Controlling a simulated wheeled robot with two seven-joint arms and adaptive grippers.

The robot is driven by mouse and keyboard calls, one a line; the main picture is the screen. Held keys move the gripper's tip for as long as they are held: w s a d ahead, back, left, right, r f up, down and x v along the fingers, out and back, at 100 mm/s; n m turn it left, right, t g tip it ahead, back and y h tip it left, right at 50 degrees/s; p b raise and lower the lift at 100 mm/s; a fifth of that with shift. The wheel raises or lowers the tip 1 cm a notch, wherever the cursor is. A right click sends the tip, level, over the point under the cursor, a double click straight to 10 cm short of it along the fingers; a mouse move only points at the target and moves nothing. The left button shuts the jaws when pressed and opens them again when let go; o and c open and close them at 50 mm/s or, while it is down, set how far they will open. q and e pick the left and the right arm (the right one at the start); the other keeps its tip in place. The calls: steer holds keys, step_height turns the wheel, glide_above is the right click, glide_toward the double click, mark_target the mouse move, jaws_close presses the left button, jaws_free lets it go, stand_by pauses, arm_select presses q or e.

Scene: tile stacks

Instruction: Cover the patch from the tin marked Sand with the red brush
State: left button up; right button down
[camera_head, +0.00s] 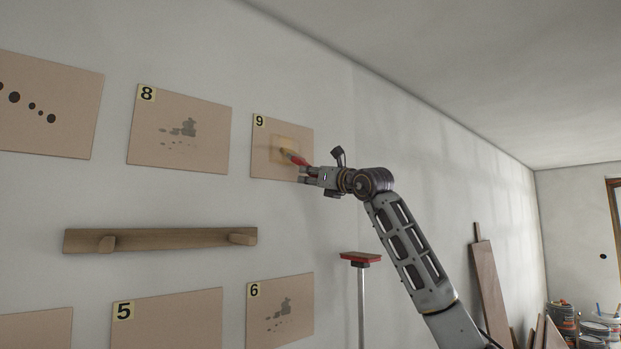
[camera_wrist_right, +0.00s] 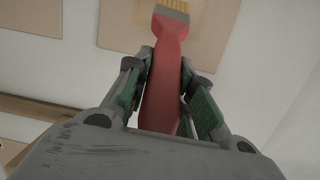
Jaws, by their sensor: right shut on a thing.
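The red brush (camera_head: 294,157) is held by my right gripper (camera_head: 306,172), which is shut on its handle. In the right wrist view the red brush (camera_wrist_right: 164,75) points away from the gripper (camera_wrist_right: 165,95), with its pale bristles at the top. The board marked 9 (camera_head: 305,138) hangs on the wall and bears a sand-coloured patch (camera_head: 283,146). The bristles are at this patch in the head view; I cannot tell whether they touch it. No tin marked Sand can be read. My left gripper is not in view.
Boards marked 8 (camera_head: 210,115), 5 (camera_head: 180,320) and 6 (camera_head: 300,298) hang nearby. A wooden rail (camera_head: 170,239) with pegs is on the wall. A stand with a red-edged top (camera_head: 361,257) is below my arm. Paint tins (camera_head: 561,316) and planks (camera_head: 488,290) are at the right.

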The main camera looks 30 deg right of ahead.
mark_target(304, 161)
steer(key=shift+r+p, duration=0.55)
steer(key=shift+r, duration=0.2)
steer(key=shift+r+p, duration=0.7)
steer(key=shift+r, duration=0.75)
steer(key=shift+w+f+b, duration=0.1)
steer(key=shift+f+b, duration=1.15)
steer(key=shift+f, duration=0.35)
